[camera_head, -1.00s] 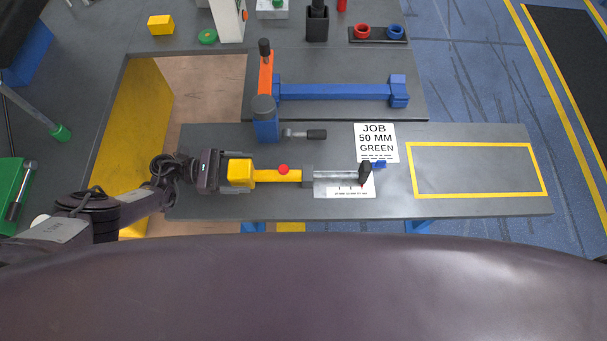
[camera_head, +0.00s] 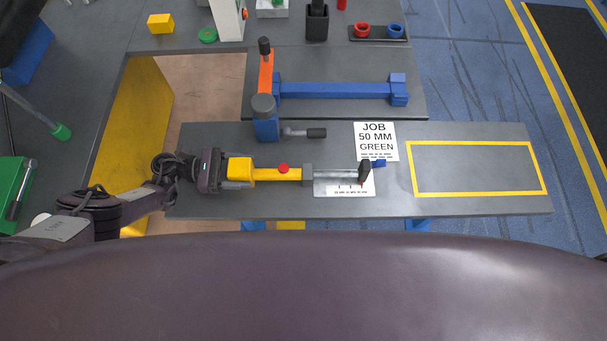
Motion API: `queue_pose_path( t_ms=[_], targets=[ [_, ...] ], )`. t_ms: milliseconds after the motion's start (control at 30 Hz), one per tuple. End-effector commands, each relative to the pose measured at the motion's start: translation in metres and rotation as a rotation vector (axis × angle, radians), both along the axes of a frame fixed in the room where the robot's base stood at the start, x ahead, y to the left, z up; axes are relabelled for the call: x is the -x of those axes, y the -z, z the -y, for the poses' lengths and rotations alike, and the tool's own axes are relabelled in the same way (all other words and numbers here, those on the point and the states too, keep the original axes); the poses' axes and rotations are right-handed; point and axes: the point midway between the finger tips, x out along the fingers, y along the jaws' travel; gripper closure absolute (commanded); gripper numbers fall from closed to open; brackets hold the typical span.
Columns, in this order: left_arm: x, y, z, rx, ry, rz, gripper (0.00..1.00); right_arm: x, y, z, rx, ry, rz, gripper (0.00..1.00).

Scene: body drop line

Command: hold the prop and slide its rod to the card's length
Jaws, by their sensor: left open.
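The prop lies along the front bench, with a yellow body (camera_head: 264,174), a red knob (camera_head: 283,168), a dark collar (camera_head: 307,175) and a grey rod (camera_head: 338,175) ending in a black tip (camera_head: 364,172). The rod lies over a white scale plate (camera_head: 345,189) with small marks. My left gripper (camera_head: 236,173) is open at the prop's yellow left end, with its fingers near that block; contact is unclear. The job card (camera_head: 375,142) reads "JOB 50 MM GREEN" and stands behind the rod tip. My right gripper is not in view.
A yellow-outlined rectangle (camera_head: 478,143) on the bench's right is empty. Behind the prop are a blue and orange fixture (camera_head: 335,91) and a black-handled lever (camera_head: 305,132). A tray (camera_head: 378,41) with red and blue rings stands farther back.

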Motion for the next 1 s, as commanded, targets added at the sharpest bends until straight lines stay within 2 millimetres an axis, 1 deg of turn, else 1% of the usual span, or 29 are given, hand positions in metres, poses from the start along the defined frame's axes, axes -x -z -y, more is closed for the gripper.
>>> queue_pose_path(
  t_ms=[133,433,467,1000],
  targets=[
    [-0.0001,-0.0001,0.0001,0.000,0.000,0.000,0.43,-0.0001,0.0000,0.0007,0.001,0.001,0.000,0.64],
    [-0.0001,0.0000,0.0000,0.000,0.000,0.000,0.83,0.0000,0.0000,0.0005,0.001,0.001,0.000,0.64],
    [-0.0011,-0.0015,0.0009,0.003,0.000,0.004,0.84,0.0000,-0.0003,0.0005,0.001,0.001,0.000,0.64],
    [-0.0004,0.0027,0.0007,0.002,-0.001,0.002,0.84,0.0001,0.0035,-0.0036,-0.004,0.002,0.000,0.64]
  ],
)
